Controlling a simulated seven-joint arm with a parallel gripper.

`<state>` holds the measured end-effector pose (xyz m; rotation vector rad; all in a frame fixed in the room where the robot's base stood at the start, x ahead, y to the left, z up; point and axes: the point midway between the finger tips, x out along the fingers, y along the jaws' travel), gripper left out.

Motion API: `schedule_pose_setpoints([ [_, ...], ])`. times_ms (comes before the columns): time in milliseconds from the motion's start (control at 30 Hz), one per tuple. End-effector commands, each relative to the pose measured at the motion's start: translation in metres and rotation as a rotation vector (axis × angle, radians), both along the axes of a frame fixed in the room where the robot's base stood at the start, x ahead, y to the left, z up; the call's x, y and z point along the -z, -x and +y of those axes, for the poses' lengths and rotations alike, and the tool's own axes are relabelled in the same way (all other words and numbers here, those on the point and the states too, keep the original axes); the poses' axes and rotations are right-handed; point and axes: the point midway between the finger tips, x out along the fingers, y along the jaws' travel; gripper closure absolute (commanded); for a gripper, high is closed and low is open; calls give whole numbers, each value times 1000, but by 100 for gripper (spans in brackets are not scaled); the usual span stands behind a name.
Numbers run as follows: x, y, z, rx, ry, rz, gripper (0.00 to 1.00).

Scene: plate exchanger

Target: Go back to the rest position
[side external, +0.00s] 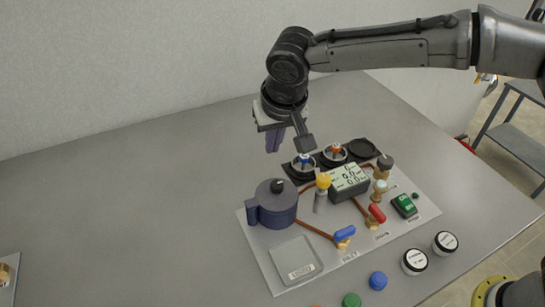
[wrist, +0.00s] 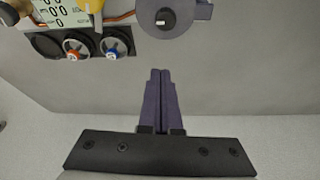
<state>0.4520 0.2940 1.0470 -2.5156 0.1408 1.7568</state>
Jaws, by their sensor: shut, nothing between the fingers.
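My gripper (side external: 274,140) hangs in the air above the table, behind the exchanger board and up from the dark blue pot. Its purple-grey fingers are together and empty, pointing down. In the wrist view the fingers (wrist: 160,75) also lie side by side with nothing between them, over bare grey table. The exchanger board (side external: 342,263) lies on the table in front of my gripper. The pot (side external: 277,203) stands on its back left part, apart from my gripper. It also shows at the top of the wrist view (wrist: 185,22).
The board carries a display (side external: 348,181), a blue valve (side external: 304,161), an orange valve (side external: 335,149), a blue lever (side external: 344,234) and a red lever (side external: 376,214). White-topped jars (side external: 414,261) and coloured caps (side external: 378,281) stand in front. The table's left side is mostly clear.

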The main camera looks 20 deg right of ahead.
Motion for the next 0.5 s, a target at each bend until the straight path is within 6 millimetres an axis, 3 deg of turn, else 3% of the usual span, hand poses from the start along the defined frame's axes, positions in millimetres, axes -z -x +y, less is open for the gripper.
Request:
schedule_pose_setpoints([
  [200,-28,9,1,0,-1,-1,100],
  [500,-35,8,-4,11,-1,-2,100],
])
